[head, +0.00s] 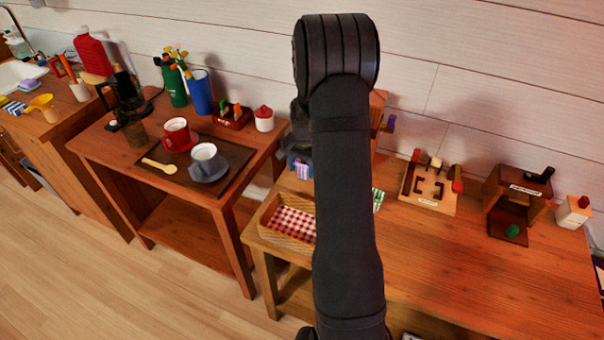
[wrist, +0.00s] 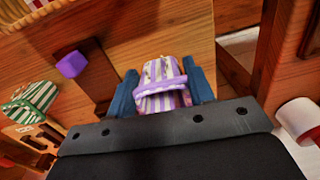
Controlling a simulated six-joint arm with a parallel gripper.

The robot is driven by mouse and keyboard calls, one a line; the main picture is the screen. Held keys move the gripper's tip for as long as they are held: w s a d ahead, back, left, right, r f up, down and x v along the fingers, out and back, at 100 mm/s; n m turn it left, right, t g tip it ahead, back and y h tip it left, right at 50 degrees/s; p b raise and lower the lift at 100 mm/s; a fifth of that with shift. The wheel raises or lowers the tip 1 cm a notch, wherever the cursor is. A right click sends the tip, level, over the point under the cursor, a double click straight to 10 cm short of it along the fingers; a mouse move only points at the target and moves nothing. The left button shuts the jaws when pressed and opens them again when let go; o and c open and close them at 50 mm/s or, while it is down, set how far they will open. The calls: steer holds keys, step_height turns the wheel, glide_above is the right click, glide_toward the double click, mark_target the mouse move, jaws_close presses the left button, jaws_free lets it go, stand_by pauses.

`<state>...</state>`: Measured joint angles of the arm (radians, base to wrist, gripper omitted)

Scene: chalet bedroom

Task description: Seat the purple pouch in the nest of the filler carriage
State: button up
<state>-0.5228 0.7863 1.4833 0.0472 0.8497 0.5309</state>
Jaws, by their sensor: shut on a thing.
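The purple-and-white striped pouch (wrist: 163,74) is between the two blue fingers of my gripper (wrist: 160,80) in the wrist view, which are shut on it. A lighter purple band crosses its near end. In the head view the pouch (head: 303,173) shows small, held by my gripper (head: 301,163) above the back left of the right-hand table. A wooden stand (head: 378,105) with a purple knob (head: 391,123) is partly behind my arm; the knob (wrist: 72,64) also shows left of the pouch in the wrist view. I cannot make out the carriage's nest.
A green-striped pouch (wrist: 30,101) lies at the wrist view's left, and shows right of my arm in the head view (head: 378,199). A basket with red checked cloth (head: 290,222) stands at the table's left front. The front right of the table (head: 470,260) is clear.

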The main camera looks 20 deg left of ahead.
steer(key=w+d+r, duration=0.3)
steer(key=d+r, duration=0.1)
steer(key=d, duration=0.7)
steer(key=w+d+r, duration=0.2)
steer(key=d+r, duration=0.3)
steer(key=d, duration=0.7)
steer(key=shift+w+a+f, duration=0.55)
steer(key=shift+a+f, duration=1.3)
steer(key=shift+f, duration=0.05)
steer(key=shift+w+a+f, duration=0.6)
steer(key=shift+a+f, duration=1.2)
steer(key=shift+f, duration=0.05)
steer(key=shift+w+a+f, duration=0.55)
steer(key=shift+a+f, duration=1.3)
steer(key=shift+f, duration=0.05)
steer(key=shift+f, duration=0.15)
steer(key=o, duration=0.9)
steer(key=shift+o, duration=0.2)
